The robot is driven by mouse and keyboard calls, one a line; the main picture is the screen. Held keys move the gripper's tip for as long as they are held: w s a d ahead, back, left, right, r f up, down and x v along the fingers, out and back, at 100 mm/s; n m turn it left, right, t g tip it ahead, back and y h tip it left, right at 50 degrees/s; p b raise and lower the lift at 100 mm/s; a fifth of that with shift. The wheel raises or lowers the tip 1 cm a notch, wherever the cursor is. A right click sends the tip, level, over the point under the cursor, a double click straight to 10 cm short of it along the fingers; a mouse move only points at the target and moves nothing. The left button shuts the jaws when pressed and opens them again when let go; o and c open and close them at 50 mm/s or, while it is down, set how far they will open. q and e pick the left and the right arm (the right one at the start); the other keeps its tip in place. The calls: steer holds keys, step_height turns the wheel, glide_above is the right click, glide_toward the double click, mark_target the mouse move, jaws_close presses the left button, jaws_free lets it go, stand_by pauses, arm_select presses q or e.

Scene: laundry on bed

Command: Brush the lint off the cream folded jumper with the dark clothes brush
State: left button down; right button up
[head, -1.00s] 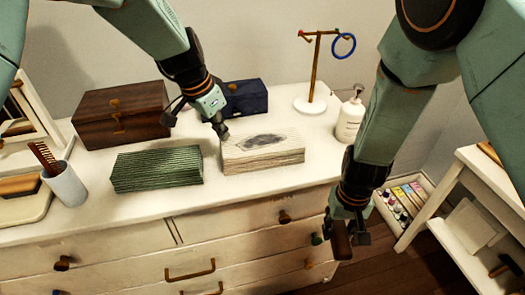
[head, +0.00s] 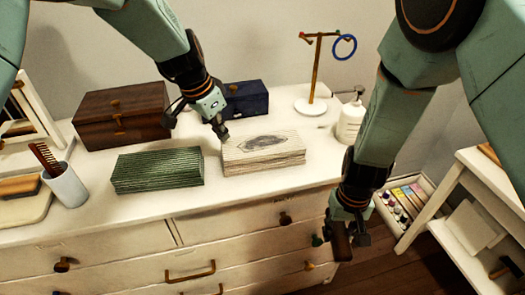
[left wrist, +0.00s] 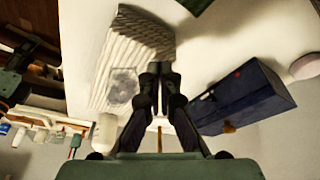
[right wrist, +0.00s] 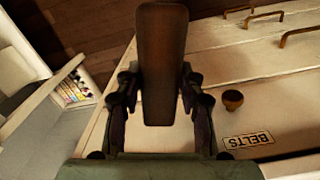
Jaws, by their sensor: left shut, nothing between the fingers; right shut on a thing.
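The cream folded jumper (head: 290,158) lies on the dresser top, with a grey patch of lint (head: 258,142) on its upper face. It also shows in the left wrist view (left wrist: 138,40), with the grey patch (left wrist: 122,88) near one end. My left gripper (head: 223,136) is shut and empty at the jumper's back left corner; I cannot tell whether it touches. Its closed fingertips show in the left wrist view (left wrist: 160,68). My right gripper (head: 350,238) is shut on the dark clothes brush (right wrist: 162,60), holding it in front of the dresser's right end, below the top.
A green folded garment (head: 157,171) lies left of the jumper. Behind are a brown wooden box (head: 120,115) and a navy box (head: 245,98). A ring stand (head: 312,105) and pump bottle (head: 350,122) stand at the right. A white side table (head: 485,190) stands further right.

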arm_select(q)
steer(key=shift+f+b, duration=0.3)
steer(key=shift+f, duration=0.35)
arm_select(e)
steer(key=shift+f, duration=0.3)
